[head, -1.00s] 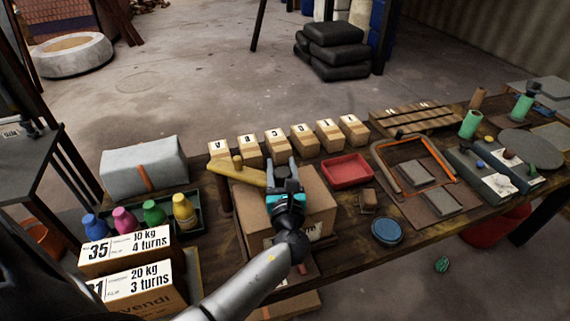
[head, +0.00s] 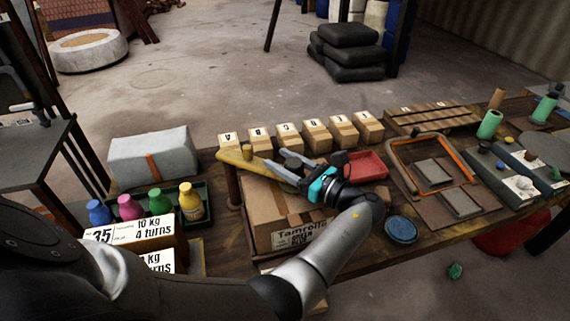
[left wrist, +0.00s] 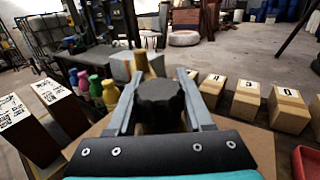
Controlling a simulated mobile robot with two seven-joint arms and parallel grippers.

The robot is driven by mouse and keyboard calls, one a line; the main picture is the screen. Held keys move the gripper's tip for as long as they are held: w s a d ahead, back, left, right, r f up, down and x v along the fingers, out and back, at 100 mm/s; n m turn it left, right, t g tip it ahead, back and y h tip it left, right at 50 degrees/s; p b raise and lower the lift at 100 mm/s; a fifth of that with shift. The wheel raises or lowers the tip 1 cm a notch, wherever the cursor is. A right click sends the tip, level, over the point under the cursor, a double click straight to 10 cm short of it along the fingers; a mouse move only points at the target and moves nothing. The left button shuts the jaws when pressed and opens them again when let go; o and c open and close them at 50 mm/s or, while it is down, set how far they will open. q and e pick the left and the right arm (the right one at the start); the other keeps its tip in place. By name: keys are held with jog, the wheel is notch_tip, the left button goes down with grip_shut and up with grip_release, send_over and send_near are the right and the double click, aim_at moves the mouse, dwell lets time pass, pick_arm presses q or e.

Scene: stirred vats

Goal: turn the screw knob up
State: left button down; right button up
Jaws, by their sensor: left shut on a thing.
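The dark screw knob (left wrist: 160,98) sits between the two grey fingers of my left gripper (left wrist: 161,75) in the left wrist view. The gripper is shut on it. In the head view the left gripper (head: 277,163) comes in from the right side of the knob (head: 292,158), above a cardboard box (head: 270,208). A yellow bar (head: 245,165) with a small yellow peg lies just left of the fingers. What is under the knob is hidden. My right gripper is not in view.
Lettered wooden blocks (head: 287,136) stand in a row behind. A red tray (head: 367,166) and a blue round lid (head: 400,230) are to the right. Coloured bottles (head: 190,201) and labelled weight boxes (head: 160,242) are at left, near my arm.

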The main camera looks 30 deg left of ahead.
pick_arm(q)
jog(key=shift+s+a+n+g, duration=0.1)
jog(key=shift+s+n+g, duration=0.1)
jog(key=shift+n+g, duration=0.45)
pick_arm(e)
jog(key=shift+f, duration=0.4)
pick_arm(q)
jog(key=shift+c, duration=1.5)
grip_release()
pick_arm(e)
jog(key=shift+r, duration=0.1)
